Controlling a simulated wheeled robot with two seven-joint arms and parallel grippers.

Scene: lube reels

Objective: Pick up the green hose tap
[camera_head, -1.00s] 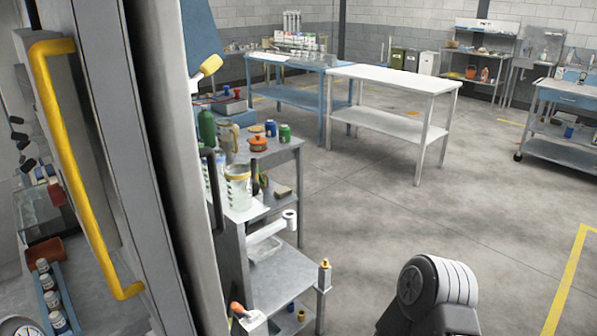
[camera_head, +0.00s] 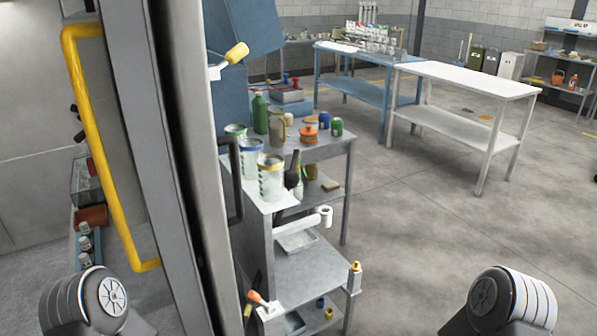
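I cannot make out a green hose tap for certain in the head view. Green things show on the grey bench: a green bottle (camera_head: 261,114) and a small green can (camera_head: 336,127). A yellow-handled fitting (camera_head: 235,55) sticks out beside the grey door post at the upper middle. An orange-handled fitting (camera_head: 258,298) sits low at the bench's front. Rounded grey and white parts of my two arms show at the bottom left and bottom right. Neither gripper is in view.
A grey door frame with a yellow handle (camera_head: 82,130) stands close on the left and hides part of the room. The grey bench (camera_head: 318,152) carries jugs and an orange pot (camera_head: 308,134). A white table (camera_head: 465,80) stands behind. The floor (camera_head: 400,240) at centre right is clear.

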